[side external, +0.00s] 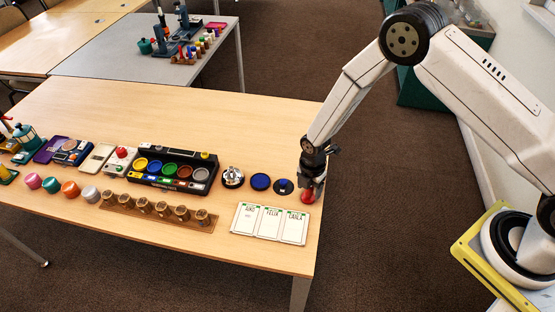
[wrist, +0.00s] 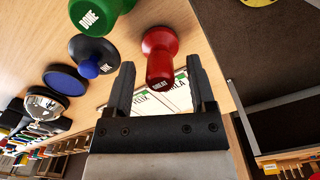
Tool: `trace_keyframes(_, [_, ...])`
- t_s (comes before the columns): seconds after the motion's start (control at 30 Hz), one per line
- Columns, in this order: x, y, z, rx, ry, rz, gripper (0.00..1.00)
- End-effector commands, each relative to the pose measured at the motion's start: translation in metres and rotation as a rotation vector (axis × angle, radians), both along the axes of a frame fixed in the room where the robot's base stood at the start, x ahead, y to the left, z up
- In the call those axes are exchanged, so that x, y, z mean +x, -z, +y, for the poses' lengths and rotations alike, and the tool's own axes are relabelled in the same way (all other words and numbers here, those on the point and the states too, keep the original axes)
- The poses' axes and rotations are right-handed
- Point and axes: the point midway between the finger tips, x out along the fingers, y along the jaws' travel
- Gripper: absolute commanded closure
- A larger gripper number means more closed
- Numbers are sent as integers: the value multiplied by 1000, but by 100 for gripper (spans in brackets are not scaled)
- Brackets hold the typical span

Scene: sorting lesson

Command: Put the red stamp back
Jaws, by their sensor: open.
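The red stamp (side external: 308,197) is at the right end of the wooden table, by the far right corner of the white name cards (side external: 270,223). In the wrist view the red stamp (wrist: 160,52) has a rounded head and a small white word on its end. My gripper (side external: 313,184) is right above and at the stamp. In the wrist view my gripper (wrist: 160,72) is open, its two fingers either side of the stamp's near end, with visible gaps. A wooden strip (side external: 150,213) holds several brown knobs.
A black tray (side external: 190,158) of coloured pads stands mid-table. A silver bell (side external: 232,177), blue disc (side external: 260,182) and black disc (side external: 284,187) sit left of my gripper. A green stamp (wrist: 95,12) is close by in the wrist view. Coloured pieces (side external: 70,188) stand at left.

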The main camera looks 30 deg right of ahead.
Motion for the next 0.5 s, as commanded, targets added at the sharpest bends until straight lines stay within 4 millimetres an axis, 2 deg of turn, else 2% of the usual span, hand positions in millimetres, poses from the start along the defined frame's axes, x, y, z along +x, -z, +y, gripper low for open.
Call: trace_keyframes(0.5, [0,-64,0,1,0,-3,29])
